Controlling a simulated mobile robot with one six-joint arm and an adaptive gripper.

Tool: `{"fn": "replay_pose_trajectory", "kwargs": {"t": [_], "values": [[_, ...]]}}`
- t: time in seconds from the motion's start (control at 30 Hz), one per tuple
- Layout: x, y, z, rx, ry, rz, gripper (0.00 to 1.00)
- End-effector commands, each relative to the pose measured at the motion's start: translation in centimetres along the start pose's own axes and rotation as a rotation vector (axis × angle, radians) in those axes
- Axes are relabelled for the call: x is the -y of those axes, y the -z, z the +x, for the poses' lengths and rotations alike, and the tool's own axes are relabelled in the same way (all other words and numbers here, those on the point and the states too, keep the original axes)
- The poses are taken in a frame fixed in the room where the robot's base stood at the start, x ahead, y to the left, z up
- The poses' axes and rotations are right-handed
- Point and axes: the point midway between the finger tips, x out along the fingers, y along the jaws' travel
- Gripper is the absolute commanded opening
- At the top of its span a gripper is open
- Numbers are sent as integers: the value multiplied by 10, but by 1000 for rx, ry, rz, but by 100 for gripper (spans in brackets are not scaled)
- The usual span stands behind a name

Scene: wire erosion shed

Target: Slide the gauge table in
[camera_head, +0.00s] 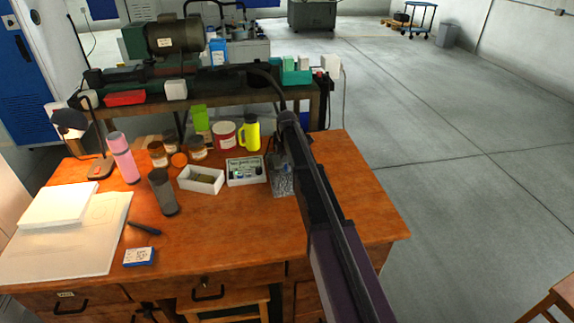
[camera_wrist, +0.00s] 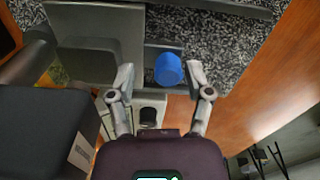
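In the wrist view my gripper (camera_wrist: 160,75) is open, its two fingers spread apart. A blue round knob (camera_wrist: 168,70) shows between the fingertips, nearer the right finger; I cannot tell whether they touch. Left of and behind the knob are flat grey metal blocks (camera_wrist: 100,42), which appear to be part of the gauge and its table, over a speckled granite plate (camera_wrist: 215,45). In the head view the granite plate (camera_head: 283,184) lies on the right part of the wooden desk (camera_head: 235,235). My arm hides much of the gauge there, and my fingers cannot be made out.
Left of the plate stand a box of small parts (camera_head: 246,171), a white tray (camera_head: 201,180), a yellow bottle (camera_head: 250,133) and several jars. A dark bench (camera_head: 300,92) with machinery stands behind. The desk's right end and the floor beyond are clear.

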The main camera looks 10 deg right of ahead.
Motion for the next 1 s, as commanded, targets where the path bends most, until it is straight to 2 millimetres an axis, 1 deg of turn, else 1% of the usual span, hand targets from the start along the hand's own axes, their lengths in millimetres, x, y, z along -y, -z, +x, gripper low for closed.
{"fn": "replay_pose_trajectory", "kwargs": {"t": [0.37, 0.53, 0.77, 0.97, 1.0], "values": [[3, 1, 0, 0, 3, 0, 70], [9, 2, 0, -1, 4, 0, 70], [31, 5, 0, -1, 4, -1, 70], [58, 10, 0, -1, 5, -1, 70], [53, 9, -9, -1, 5, -1, 70]]}}
